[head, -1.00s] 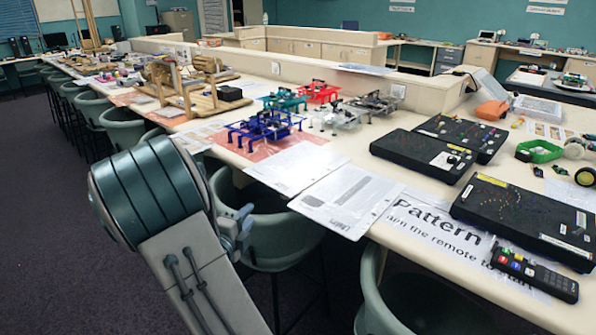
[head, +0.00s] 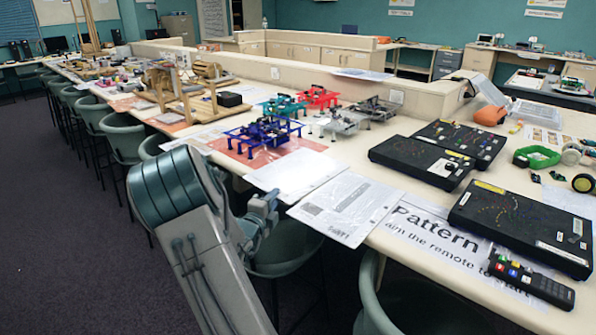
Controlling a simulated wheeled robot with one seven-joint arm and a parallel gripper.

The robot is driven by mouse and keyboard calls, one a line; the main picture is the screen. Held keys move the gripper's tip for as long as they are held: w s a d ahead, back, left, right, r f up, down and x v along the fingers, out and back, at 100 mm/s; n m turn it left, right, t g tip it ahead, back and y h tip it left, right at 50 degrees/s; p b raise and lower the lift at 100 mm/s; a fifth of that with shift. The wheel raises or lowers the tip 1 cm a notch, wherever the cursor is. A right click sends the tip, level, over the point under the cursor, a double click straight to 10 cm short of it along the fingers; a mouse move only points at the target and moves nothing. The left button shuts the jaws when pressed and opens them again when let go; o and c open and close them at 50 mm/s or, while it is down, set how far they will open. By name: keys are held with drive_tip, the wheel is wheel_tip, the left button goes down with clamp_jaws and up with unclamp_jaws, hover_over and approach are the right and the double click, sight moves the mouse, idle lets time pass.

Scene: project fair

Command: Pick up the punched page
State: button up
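A white punched page (head: 350,204) in a clear sleeve lies flat near the table's front edge, with small holes along one side. It has a grey printed block and some text. A second white page (head: 290,176) lies just left of and behind it, very close to its edge. My gripper (head: 266,204) is at the table's front edge, left of the punched page and near the front of the second page. It looks apart from the punched page. Its fingers are small and partly hidden by my arm, so their opening cannot be made out.
Blue (head: 264,132), red and teal frame models stand behind the pages. Black boards (head: 525,230), a remote control (head: 533,282) and a large-print "Pattern" sheet (head: 440,238) lie to the right. Green chairs (head: 285,245) stand below the front edge.

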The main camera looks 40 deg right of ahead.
drive_tip(key=shift+x, duration=0.95)
clamp_jaws()
drive_tip(key=shift+r, duration=0.1)
